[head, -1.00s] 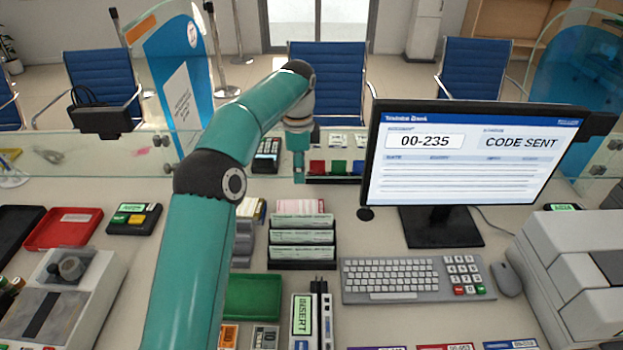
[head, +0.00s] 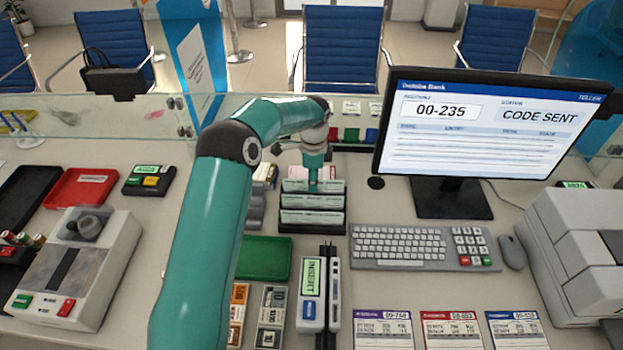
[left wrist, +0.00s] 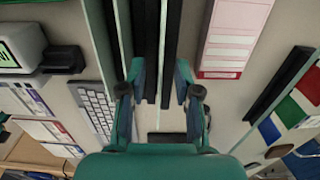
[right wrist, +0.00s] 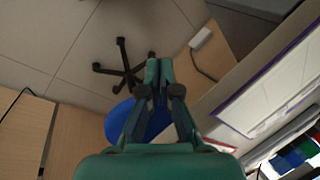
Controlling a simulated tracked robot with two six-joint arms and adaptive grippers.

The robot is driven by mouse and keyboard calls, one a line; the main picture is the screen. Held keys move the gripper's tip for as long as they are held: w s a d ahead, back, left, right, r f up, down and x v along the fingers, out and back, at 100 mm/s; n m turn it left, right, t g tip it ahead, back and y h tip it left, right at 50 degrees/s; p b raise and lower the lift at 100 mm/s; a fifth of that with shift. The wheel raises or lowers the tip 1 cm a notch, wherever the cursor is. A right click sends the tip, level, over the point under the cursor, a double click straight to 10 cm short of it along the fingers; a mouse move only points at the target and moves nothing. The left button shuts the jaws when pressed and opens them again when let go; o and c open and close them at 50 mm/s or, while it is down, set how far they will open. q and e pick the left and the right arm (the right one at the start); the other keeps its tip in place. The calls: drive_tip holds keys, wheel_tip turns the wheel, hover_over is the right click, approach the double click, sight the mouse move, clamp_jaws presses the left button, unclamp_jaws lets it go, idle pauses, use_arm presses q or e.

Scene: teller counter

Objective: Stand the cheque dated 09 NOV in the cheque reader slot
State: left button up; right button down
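Pale green cheques (head: 312,217) stand in rows in a black rack (head: 312,229) at mid-counter; I cannot read their dates. My left gripper (head: 314,187) points down over the rack's back row. In the left wrist view the left gripper (left wrist: 159,75) has its fingers apart, with the rack's dark dividers (left wrist: 173,40) and thin cheque edges between and beyond them. I cannot tell whether a finger touches a cheque. The cheque reader (head: 311,290), its display showing INSERT, stands in front of the rack. My right gripper (right wrist: 160,68) has its fingertips together, empty, above the floor side.
A keyboard (head: 415,245) and monitor (head: 485,140) stand right of the rack. A green tray (head: 264,258) lies left of the reader. A glass screen (head: 80,120) runs along the back. Cards (head: 452,330) lie at the front right.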

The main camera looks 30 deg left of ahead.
use_arm(q)
drive_tip(key=shift+f, duration=0.4)
clamp_jaws()
drive_tip(key=shift+r, duration=0.15)
drive_tip(key=shift+r+p, duration=2.05)
drive_tip(key=shift+r, duration=3.6)
